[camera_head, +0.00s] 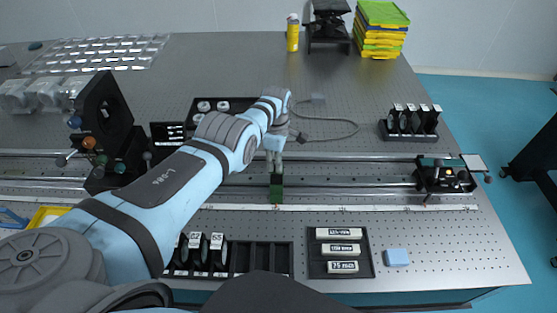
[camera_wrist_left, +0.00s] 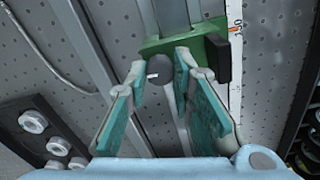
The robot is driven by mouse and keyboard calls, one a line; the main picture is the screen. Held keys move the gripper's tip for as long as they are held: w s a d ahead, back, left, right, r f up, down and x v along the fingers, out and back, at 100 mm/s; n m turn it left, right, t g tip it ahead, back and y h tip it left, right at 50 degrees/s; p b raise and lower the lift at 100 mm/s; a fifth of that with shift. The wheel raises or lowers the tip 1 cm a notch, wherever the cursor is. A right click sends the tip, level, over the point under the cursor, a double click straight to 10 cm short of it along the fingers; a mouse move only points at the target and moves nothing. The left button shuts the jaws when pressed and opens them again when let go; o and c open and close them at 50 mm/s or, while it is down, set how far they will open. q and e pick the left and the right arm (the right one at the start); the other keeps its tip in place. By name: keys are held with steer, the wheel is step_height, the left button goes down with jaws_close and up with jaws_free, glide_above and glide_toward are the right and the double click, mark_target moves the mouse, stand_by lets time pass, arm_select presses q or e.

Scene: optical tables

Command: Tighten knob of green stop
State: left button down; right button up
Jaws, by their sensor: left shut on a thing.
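The green stop (camera_head: 276,191) sits on the rail near the middle of the table, and it also shows in the left wrist view (camera_wrist_left: 207,48). Its round dark grey knob (camera_wrist_left: 160,69) has a small white mark and faces my wrist camera. My left gripper (camera_wrist_left: 160,75) has one fingertip on each side of this knob and is shut on it. In the head view my left gripper (camera_head: 275,163) points down at the stop, and the knob is hidden there. My right gripper is in neither view.
A ruler strip (camera_head: 340,207) runs along the rail's front. A dark mount (camera_head: 106,130) stands at the left and a carriage (camera_head: 443,177) at the right of the rails. Trays (camera_head: 364,242) lie in front. A cable (camera_head: 335,138) lies behind.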

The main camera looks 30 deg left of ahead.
arm_select(q)
steer(key=shift+w+a+r+n, duration=0.1)
steer(key=shift+w+r+n, duration=0.1)
steer(key=shift+n, duration=0.4)
steer(key=c, duration=1.5)
jaws_free()
steer(key=shift+o, duration=0.5)
steer(key=shift+f, duration=0.2)
steer(key=shift+s, duration=0.15)
